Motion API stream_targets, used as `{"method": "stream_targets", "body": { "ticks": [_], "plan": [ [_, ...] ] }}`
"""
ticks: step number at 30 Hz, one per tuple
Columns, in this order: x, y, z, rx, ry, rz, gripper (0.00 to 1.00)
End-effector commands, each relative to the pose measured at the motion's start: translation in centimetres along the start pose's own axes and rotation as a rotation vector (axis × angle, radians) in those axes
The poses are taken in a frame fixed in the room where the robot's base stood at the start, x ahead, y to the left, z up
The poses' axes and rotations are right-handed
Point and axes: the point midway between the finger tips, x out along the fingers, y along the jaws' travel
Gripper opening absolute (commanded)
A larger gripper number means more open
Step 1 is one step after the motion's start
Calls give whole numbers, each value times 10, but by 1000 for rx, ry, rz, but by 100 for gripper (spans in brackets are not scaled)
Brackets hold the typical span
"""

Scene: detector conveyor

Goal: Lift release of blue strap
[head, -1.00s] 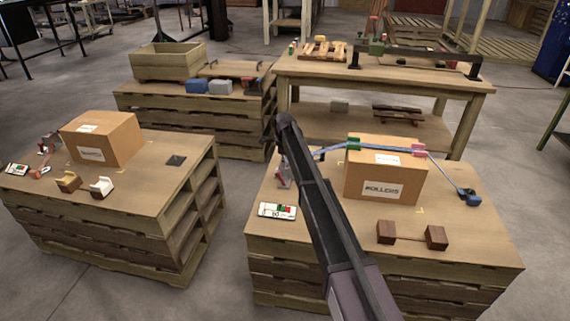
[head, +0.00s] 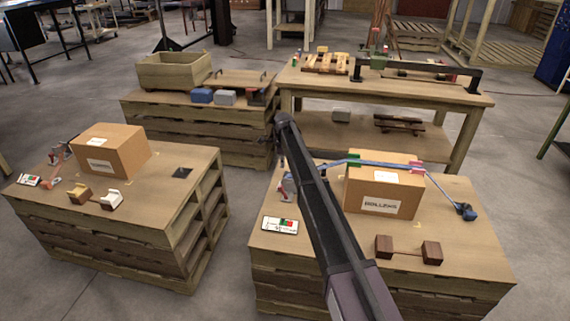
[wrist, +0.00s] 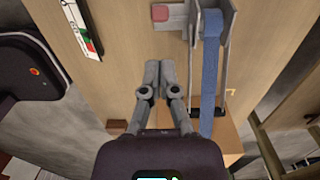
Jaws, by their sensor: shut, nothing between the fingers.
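The blue strap (head: 390,164) runs over a cardboard box (head: 372,207) on the right pallet stack, through a green and a red corner piece. Its right end meets a blue fitting (head: 466,211). Its left end goes down to a grey metal buckle (head: 288,187), partly hidden by my arm. In the wrist view the strap (wrist: 211,75) passes through the buckle's grey frame (wrist: 227,18), with a pink-red tab (wrist: 161,12) beside it. My gripper (wrist: 159,66) is shut and empty, left of the strap and short of the tab, apparently apart from both.
A white card with red and green marks (head: 281,225) lies left of the box, and shows in the wrist view (wrist: 82,28). Two joined brown blocks (head: 408,249) lie in front. Another pallet stack with a box (head: 110,150) stands left. A workbench (head: 385,88) stands behind.

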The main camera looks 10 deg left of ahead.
Motion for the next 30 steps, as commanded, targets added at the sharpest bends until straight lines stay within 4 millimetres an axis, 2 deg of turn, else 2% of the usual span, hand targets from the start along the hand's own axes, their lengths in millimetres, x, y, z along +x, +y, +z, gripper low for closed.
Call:
{"method": "stream_targets", "body": {
  "ticks": [4, 20, 23, 26, 30],
  "plan": [
    [-6, 0, 1, 1, 0, 0, 0],
    [-7, 1, -3, -3, 0, 0, 0],
    [-7, 7, -13, -25, 1, 0, 0],
    [-7, 18, -32, -70, 1, 0, 0],
    [-8, 44, -74, -177, 3, -1, 0]
  ]
}}
